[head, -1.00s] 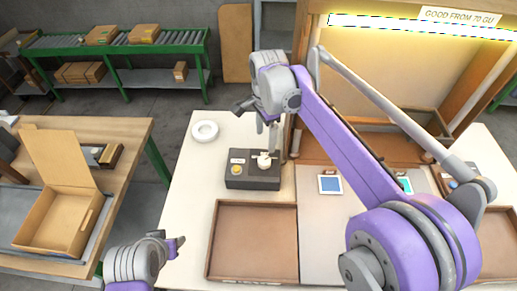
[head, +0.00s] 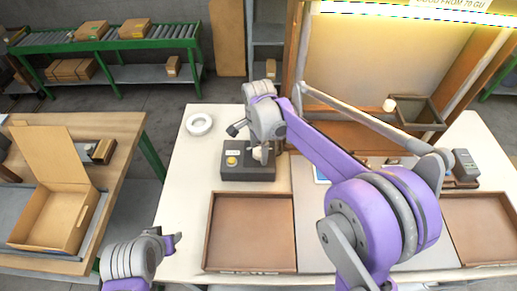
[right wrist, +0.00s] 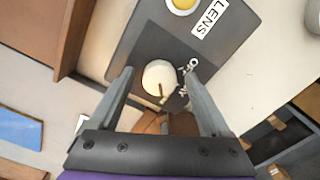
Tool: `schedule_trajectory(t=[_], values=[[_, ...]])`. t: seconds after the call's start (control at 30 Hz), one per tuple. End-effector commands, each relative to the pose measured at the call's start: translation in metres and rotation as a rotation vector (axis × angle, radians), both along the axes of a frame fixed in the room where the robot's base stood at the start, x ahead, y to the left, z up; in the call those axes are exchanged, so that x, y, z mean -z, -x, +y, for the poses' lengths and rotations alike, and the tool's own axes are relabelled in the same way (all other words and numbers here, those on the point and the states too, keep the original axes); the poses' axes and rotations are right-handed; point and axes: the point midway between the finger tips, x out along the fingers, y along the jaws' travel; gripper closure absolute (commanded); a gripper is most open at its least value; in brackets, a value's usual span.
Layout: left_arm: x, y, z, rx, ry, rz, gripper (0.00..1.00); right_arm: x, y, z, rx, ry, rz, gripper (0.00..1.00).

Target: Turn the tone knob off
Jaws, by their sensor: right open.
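The dark control box (head: 236,173) stands on the white table, with a yellow button (head: 231,161) on its left and the cream round knob (head: 257,154) on its right. In the right wrist view the knob (right wrist: 158,74) has a dark pointer line and lies between the tips of my right gripper (right wrist: 158,84). The fingers are open, with a gap on each side of the knob. A label beside the knob is partly hidden by a finger. My left gripper (head: 176,243) hangs at the lower left, away from the box; its jaw opening is unclear.
A white ring (head: 199,124) lies left behind the box. A brown tray (head: 250,234) sits in front of it. A wooden booth frame (head: 294,60) rises close on the right of my right gripper. The table left of the box is clear.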

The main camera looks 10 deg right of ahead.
Motion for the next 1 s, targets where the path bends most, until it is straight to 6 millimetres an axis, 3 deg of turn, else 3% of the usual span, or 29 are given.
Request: schedule_trajectory(t=[0.13, 0.57, 1.0], values=[[-0.0001, 0.0, 0.0, 0.0, 0.0, 0.0, 0.5, -0.0002, 0.0, 0.0, 0.0, 0.0, 0.0, 0.21], [-0.0001, 0.0, 0.0, 0.0, 0.0, 0.0, 0.5, -0.0005, 0.0, 0.0001, 0.0, 0.0, 0.0, 0.98], [0.003, 0.0011, 0.0, 0.0, 0.0, 0.002, 0.5, 0.0, 0.0005, 0.0, -0.083, 0.0, 0.0, 1.0]])
